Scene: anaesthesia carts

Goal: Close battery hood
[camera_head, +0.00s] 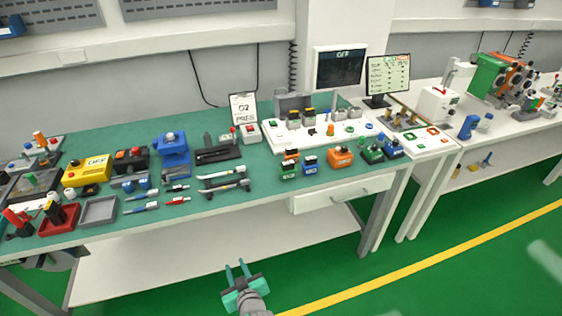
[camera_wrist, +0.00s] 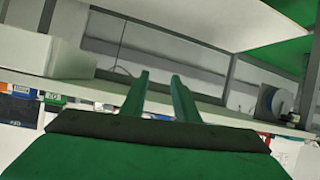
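I cannot tell for certain which part is the battery hood. A white station (camera_head: 350,130) on the green bench top holds dark blocks and has a grey raised panel (camera_head: 293,102) at its back left; whether this panel is a hood is too small to tell. My gripper (camera_head: 235,265) is low in front of the bench, below the top and well away from the station. Its two green fingers are apart with nothing between them. The wrist view also shows the empty fingers (camera_wrist: 158,80).
Small green, blue and orange blocks (camera_head: 340,157) stand before the station. Tools, trays and a yellow box (camera_head: 87,171) crowd the left of the bench. A drawer (camera_head: 340,194) is under the top. A screen reading OFF (camera_head: 340,66) stands behind. The green floor in front is clear.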

